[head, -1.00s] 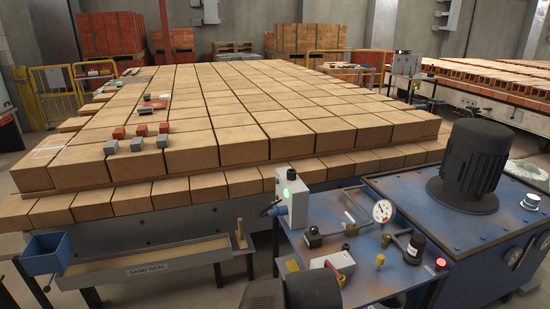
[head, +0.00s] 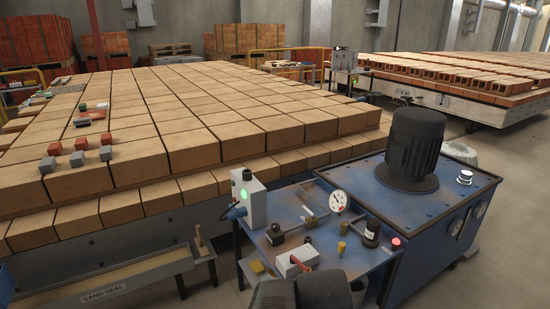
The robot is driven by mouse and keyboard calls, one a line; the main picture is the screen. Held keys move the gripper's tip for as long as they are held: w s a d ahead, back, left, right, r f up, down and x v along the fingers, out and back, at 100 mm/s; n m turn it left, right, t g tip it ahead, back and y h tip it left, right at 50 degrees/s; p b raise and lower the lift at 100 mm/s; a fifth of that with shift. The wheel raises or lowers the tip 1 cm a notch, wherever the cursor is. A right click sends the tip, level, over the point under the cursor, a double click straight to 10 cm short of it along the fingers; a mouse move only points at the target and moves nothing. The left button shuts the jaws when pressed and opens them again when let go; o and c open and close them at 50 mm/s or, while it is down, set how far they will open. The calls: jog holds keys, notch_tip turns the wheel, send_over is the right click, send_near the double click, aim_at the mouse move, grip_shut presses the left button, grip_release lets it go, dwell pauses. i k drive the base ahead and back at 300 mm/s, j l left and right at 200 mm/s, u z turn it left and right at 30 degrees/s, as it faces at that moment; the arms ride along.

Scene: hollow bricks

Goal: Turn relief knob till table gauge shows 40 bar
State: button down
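The table gauge (head: 338,201) is a small round white dial standing on the blue hydraulic table (head: 315,262). A red mark shows on its face, but its reading is too small to make out. A yellow knob (head: 341,247) stands below the gauge, and a black capped cylinder (head: 371,233) stands to its right. A black knob-like fitting (head: 274,233) is at the left of the table. I cannot tell which of these is the relief knob. Dark rounded parts at the bottom edge look like my arm. My gripper's fingers do not show.
A grey box with a green light (head: 247,199) stands at the table's left corner. A red button (head: 396,242) is at the right. A blue tank (head: 420,211) with a large black motor (head: 414,150) adjoins it. Stacked bricks (head: 190,150) fill the left; bare floor lies right.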

aim_at(275, 227)
jog(key=i+u, duration=0.7)
